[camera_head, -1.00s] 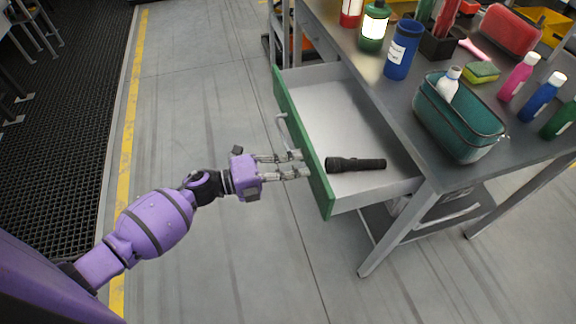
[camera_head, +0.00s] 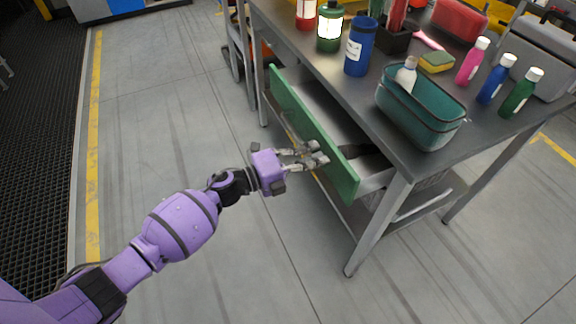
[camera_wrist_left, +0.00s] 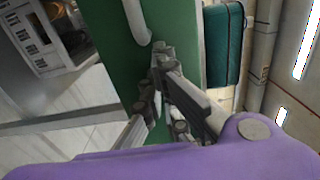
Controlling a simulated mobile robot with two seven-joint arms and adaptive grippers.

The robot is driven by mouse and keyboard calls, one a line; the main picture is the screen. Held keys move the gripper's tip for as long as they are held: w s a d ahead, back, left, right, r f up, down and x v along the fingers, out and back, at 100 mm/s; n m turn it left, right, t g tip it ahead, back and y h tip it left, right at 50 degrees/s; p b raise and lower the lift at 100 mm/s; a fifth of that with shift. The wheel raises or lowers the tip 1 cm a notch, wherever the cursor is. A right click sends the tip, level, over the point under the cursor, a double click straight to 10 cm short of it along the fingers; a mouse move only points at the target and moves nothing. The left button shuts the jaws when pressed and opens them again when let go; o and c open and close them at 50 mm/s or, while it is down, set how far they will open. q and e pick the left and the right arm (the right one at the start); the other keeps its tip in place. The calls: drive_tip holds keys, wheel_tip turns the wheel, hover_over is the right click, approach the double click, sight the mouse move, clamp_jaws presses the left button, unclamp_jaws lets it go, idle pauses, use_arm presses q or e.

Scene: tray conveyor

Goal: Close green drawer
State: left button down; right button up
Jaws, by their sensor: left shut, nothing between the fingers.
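The green drawer (camera_head: 313,133) is part-way open under the table and its front faces left. A black flashlight (camera_head: 349,152) shows only in part inside, behind the drawer front. My left gripper (camera_head: 318,155) is shut and empty, with its fingertips at the outer face of the drawer front. In the left wrist view the gripper (camera_wrist_left: 160,78) is against or very close to the green front (camera_wrist_left: 118,62); contact is hard to judge. The pale curved handle (camera_wrist_left: 137,22) is beside the fingers there. My right gripper is not in view.
A table leg (camera_head: 378,228) stands right of the drawer. The floor (camera_head: 190,110) left of it is clear.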

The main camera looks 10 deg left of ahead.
sight(351, 145)
use_arm(q)
drive_tip(key=b+x, duration=0.2)
drive_tip(key=x, duration=0.8)
drive_tip(key=shift+w+d+f, duration=0.1)
drive_tip(key=shift+w, duration=0.05)
drive_tip(key=shift+w+d, duration=0.3)
drive_tip(key=shift+d, duration=0.2)
drive_tip(key=shift+w, duration=0.1)
